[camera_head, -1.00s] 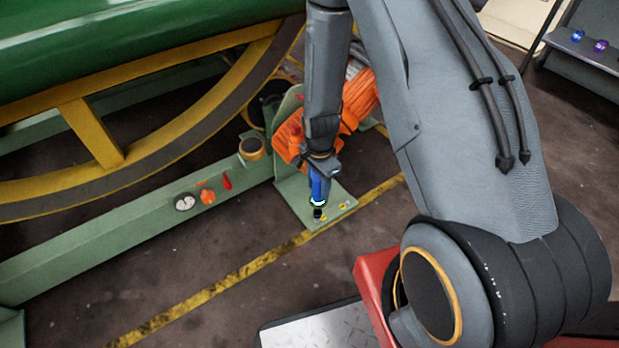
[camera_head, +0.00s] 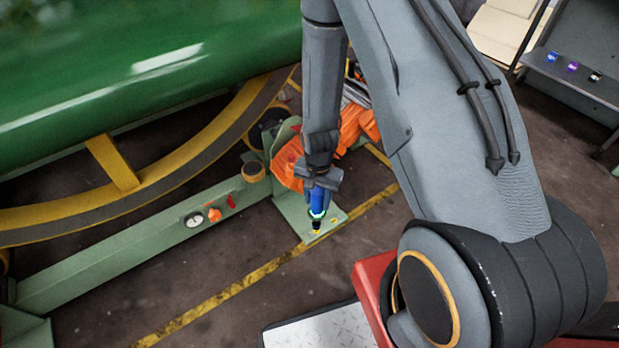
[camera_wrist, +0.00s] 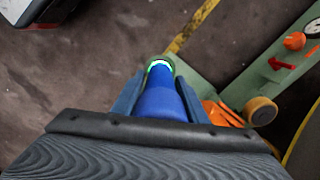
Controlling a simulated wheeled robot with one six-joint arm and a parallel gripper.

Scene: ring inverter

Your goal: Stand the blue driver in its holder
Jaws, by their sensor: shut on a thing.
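The blue driver (camera_head: 317,203) hangs nose down in my gripper (camera_head: 318,187), with a light green-white ring and a black tip at its lower end. The tip is over the green foot plate (camera_head: 328,224); I cannot tell whether it touches. In the wrist view the driver (camera_wrist: 160,102) sits between my two fingers, which are shut on it. Small blue (camera_head: 552,57), purple (camera_head: 573,65) and dark (camera_head: 595,76) things stand on a grey shelf (camera_head: 575,78) at the far right.
A green beam (camera_head: 150,240) with a gauge (camera_head: 194,219) and an orange knob (camera_head: 214,214) runs left of the plate. An orange-clad shape (camera_head: 288,160) lies behind my gripper. A large green drum (camera_head: 150,60) fills the upper left.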

